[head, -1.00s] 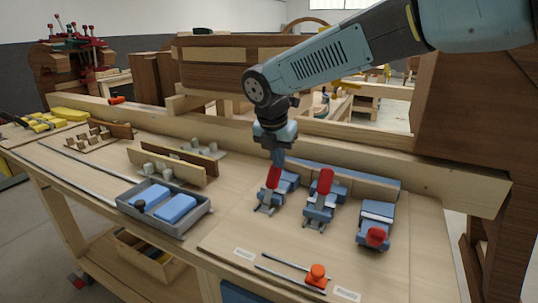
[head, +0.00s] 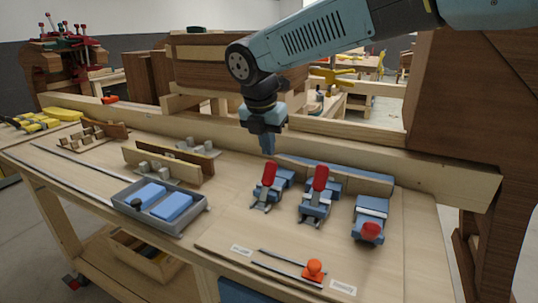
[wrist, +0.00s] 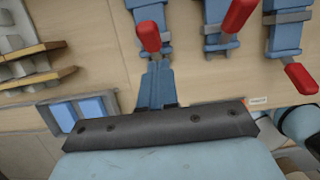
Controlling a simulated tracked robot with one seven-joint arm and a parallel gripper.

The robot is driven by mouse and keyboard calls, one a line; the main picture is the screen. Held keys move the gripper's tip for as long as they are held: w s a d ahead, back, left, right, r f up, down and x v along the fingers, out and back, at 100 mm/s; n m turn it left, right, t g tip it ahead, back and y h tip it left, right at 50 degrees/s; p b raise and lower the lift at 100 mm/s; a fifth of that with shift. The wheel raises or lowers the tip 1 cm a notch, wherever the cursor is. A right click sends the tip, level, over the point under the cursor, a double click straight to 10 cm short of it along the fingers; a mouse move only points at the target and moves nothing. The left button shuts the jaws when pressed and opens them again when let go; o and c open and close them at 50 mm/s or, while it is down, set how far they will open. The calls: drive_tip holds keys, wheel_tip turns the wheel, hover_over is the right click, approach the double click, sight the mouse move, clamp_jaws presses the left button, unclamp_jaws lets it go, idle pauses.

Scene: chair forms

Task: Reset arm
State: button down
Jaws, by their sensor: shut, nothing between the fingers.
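My gripper (head: 268,145) points down above the bench, just behind and above the leftmost toggle clamp (head: 268,175). It is shut and empty. In the wrist view my gripper (wrist: 155,85) shows shut fingers, with the red handle of a clamp (wrist: 148,37) just beyond the tips. A middle clamp (head: 318,183) with a raised red handle and a right clamp (head: 371,218) with its red knob low at the front stand in the same row. I cannot tell from the wrist view how far the fingers are from the nearest handle.
A grey tray (head: 180,222) with blue blocks sits left of the clamps. Wooden forms with grey pegs (head: 160,162) stand behind it. An orange knob (head: 314,268) on a rail is at the front. A wooden beam (head: 440,178) runs along the back. The bench between tray and clamps is clear.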

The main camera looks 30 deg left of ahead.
drive_tip(key=w+v, duration=0.1)
drive_tip(key=v, duration=0.6)
drive_tip(key=shift+r, duration=0.4)
drive_tip(key=shift+s, duration=0.1)
